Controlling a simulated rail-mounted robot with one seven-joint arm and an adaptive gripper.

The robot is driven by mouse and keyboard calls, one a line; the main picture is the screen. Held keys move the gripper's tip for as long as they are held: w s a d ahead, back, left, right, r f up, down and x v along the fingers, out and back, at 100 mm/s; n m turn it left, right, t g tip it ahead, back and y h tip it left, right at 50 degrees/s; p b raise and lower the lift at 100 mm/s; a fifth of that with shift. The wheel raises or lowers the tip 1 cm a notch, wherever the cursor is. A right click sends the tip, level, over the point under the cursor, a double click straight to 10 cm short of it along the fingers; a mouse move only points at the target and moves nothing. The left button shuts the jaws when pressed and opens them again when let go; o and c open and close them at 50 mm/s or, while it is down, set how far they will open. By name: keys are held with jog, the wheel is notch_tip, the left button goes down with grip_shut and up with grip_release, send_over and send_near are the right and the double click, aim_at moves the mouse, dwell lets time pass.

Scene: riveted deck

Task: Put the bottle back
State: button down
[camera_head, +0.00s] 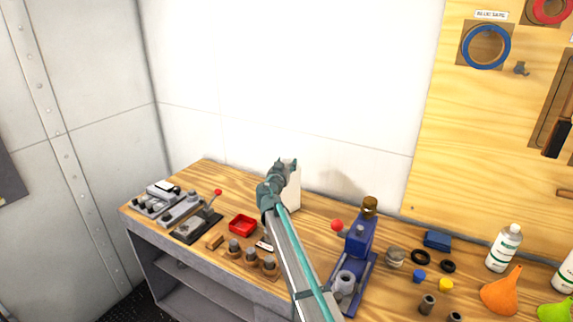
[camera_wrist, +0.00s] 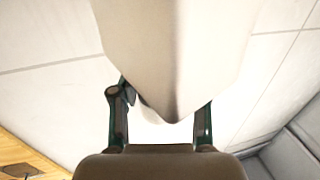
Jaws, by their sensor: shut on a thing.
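My gripper (camera_head: 286,168) is above the back of the wooden bench, near the white wall. It is shut on a pale, off-white bottle (camera_head: 293,191), which is partly hidden behind the gripper and arm in the head view. In the wrist view the bottle (camera_wrist: 175,45) fills the top middle, between the two dark green fingers of my gripper (camera_wrist: 163,105). Its smooth body narrows toward the gripper. No label or cap shows on it. I cannot tell whether its base touches the bench.
A blue press (camera_head: 356,247) stands right of my arm. A white bottle (camera_head: 504,248) and an orange funnel (camera_head: 501,291) are at the right. A red tray (camera_head: 242,225) and small tools are at the left. A wooden tool board (camera_head: 440,140) hangs behind.

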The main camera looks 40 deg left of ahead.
jog(key=shift+f, duration=0.1)
jog(key=c, duration=0.6)
grip_release()
jog(key=shift+o, duration=0.2)
jog(key=shift+r+p, duration=0.25)
jog(key=shift+p, duration=0.1)
jog(key=b+v, duration=0.4)
jog(key=v, duration=0.8)
jog(key=shift+f, duration=0.1)
